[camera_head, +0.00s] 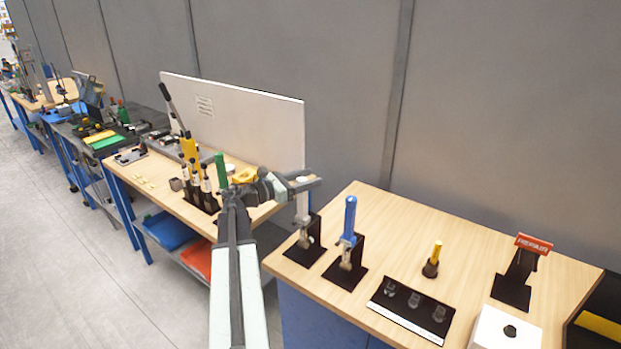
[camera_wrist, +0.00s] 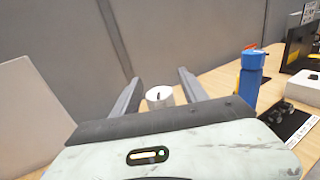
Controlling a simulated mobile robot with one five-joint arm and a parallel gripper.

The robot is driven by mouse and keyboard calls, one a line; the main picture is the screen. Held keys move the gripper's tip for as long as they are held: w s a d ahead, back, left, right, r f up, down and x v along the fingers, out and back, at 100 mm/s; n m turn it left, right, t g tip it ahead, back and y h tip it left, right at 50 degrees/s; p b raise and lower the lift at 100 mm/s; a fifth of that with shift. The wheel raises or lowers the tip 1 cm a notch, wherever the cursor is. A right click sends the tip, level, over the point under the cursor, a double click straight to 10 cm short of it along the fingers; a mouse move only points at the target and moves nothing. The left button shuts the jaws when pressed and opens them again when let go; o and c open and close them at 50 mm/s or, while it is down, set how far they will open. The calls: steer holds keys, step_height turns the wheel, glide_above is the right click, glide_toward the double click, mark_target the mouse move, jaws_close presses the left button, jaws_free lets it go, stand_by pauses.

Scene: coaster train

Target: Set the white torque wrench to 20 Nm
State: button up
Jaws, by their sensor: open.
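The white torque wrench (camera_head: 302,208) stands upright in a black holder at the left end of the near wooden bench. My gripper (camera_head: 304,184) is open at the top of this wrench. In the wrist view the wrench's round white top (camera_wrist: 159,96), with a small dark mark on it, shows between the two spread fingers of my gripper (camera_wrist: 157,83). I cannot tell whether a finger touches it. Any scale or set value on the wrench is too small to read.
A blue-handled tool (camera_head: 349,222) stands in its own black holder just right of the white wrench. A white board (camera_head: 245,120) stands behind the left bench.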

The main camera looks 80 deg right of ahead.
steer(key=shift+s+d, duration=0.3)
steer(key=shift+s, duration=0.15)
jaws_close()
steer(key=shift+w+d+n+t+h, duration=0.15)
steer(key=shift+w+n+t+h, duration=0.05)
steer(key=shift+n+t+h, duration=0.75)
steer(key=shift+w+d+n+t+h, duration=0.1)
steer(key=shift+w+n+t+h, duration=0.05)
steer(key=shift+n+t+h, duration=0.8)
steer(key=shift+w+d+n+t+h, duration=0.2)
steer(key=shift+n+t+h, duration=0.5)
steer(key=shift+t, duration=0.5)
jaws_free()
